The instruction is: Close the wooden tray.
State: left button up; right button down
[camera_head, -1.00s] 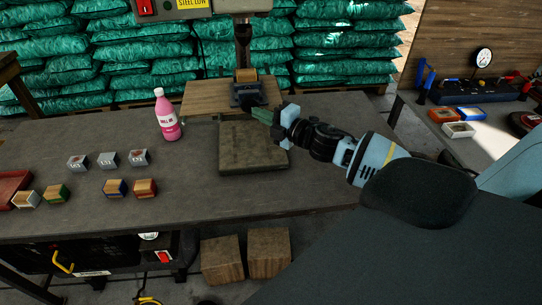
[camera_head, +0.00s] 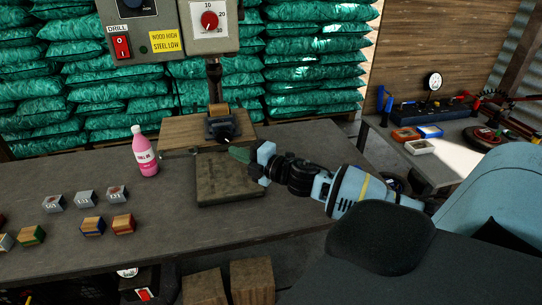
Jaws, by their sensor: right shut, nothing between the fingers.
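The wooden tray (camera_head: 180,131) is a flat light-brown wooden piece under the drill press at the back of the workbench. A dark vise (camera_head: 221,128) with a small wooden block (camera_head: 218,109) sits at its right part. My right gripper (camera_head: 238,154) is shut and empty, with its green fingers pointing left just in front of the vise and the tray's front edge. I cannot tell whether the fingers touch the tray. My left gripper is out of view.
A dark square slab (camera_head: 228,188) lies below the right gripper. A pink bottle (camera_head: 145,152) stands left of the tray. Several small grey and coloured blocks (camera_head: 87,198) stand at the bench's left. The drill control box (camera_head: 165,28) hangs above.

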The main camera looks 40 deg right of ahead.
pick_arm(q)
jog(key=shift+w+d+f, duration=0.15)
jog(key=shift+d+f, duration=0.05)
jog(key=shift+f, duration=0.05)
pick_arm(e)
jog(key=v, duration=0.9)
jog(key=shift+f, duration=0.2)
jog(key=shift+d, duration=0.2)
